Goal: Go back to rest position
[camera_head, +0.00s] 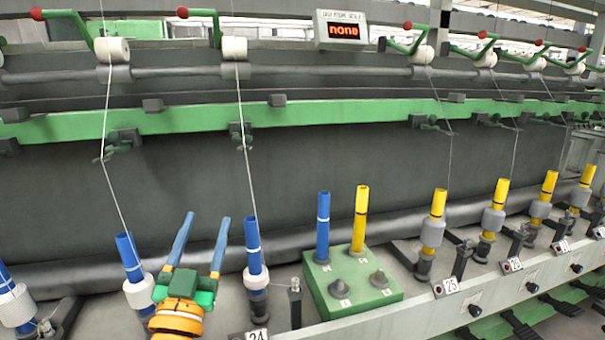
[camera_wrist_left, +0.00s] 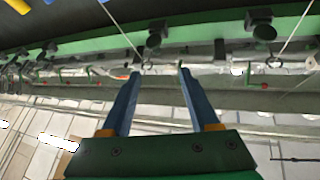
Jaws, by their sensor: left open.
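My left gripper (camera_head: 205,220) is raised in front of the spinning frame at the lower left of the head view. Its two blue fingers stand apart with nothing between them, and they point up. In the left wrist view the fingers (camera_wrist_left: 157,72) also show spread and empty, with the machine's green rail (camera_wrist_left: 200,47) beyond them. My right gripper does not show in either view.
Blue bobbins (camera_head: 130,258) stand on spindles left and right of my left gripper, with threads running up. A green block (camera_head: 375,293) holds one blue and one yellow tube. Yellow bobbins (camera_head: 436,205) line the right side. A display (camera_head: 341,30) reads "none".

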